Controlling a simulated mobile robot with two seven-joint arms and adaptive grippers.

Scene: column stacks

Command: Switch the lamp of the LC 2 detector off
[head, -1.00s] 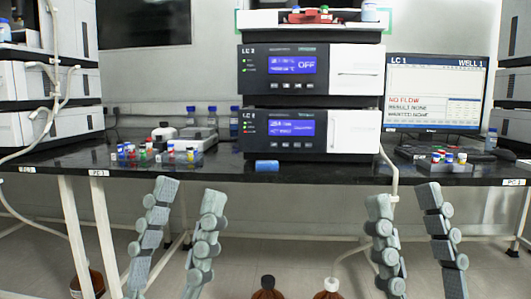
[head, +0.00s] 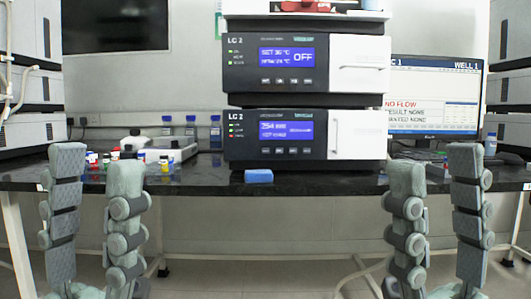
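The LC 2 detector (head: 210,150) is the lower dark-fronted unit of the stack on the black bench, labelled LC 2. Its blue display (head: 286,131) reads about 254 nm, with smaller text I cannot make out. A row of small buttons (head: 286,151) lies below the display, and small indicator lights (head: 231,133) are at its left. My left gripper (head: 97,165) is open and empty, upright before the bench, left of the detector. My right gripper (head: 437,168) is open and empty, upright to its right. Neither touches the detector.
A similar LC 2 unit (head: 232,75) showing OFF sits on top of the detector. A blue block (head: 258,176) lies on the bench (head: 325,183) just before the detector. Colour-capped vials (head: 165,162) stand left. A monitor (head: 435,92) reading NO FLOW stands right.

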